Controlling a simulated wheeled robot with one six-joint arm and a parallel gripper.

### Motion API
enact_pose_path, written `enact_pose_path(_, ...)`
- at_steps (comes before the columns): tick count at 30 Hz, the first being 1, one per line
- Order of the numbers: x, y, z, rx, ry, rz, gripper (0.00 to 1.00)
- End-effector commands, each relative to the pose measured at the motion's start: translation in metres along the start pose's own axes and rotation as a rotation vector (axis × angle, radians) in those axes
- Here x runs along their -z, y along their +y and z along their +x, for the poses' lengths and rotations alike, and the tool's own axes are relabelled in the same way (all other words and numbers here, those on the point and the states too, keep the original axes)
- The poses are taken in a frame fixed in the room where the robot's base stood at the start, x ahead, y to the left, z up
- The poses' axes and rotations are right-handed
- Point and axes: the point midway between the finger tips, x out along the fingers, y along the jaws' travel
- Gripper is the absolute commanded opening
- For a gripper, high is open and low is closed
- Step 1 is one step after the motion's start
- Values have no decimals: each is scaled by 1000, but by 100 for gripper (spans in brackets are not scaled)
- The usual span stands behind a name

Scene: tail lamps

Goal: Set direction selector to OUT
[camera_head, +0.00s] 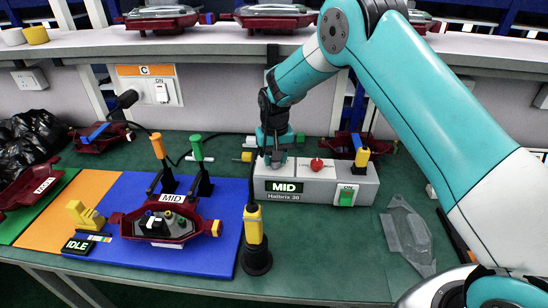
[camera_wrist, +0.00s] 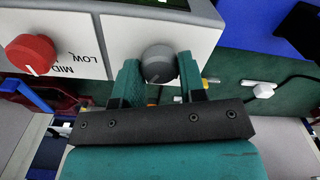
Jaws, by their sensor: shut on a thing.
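My gripper (camera_head: 276,158) comes down on the grey knob from above. In the wrist view its two teal fingers (camera_wrist: 157,78) are shut on the knob's sides. A pointer mark shows faintly on the knob; no OUT label is readable. The red knob (camera_wrist: 31,55) has LOW and MID marks beside it.
A green rocker switch (camera_head: 347,195) is on the box's front right. Left of the box, a blue mat (camera_head: 215,245) carries a red lamp housing (camera_head: 165,226) tagged MID. A black and yellow driver (camera_head: 255,240) stands close to the box. A clear tray (camera_head: 408,236) lies to the right.

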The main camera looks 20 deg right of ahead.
Motion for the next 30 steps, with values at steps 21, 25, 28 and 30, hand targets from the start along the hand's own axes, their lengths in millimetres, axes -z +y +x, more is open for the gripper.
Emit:
enact_pose_path(21,1,0,-1,0,3,4,63)
enact_pose_path(25,1,0,-4,1,4,4,63)
enact_pose_path(28,1,0,-14,1,4,4,63)
enact_pose_path(30,1,0,-27,1,6,4,63)
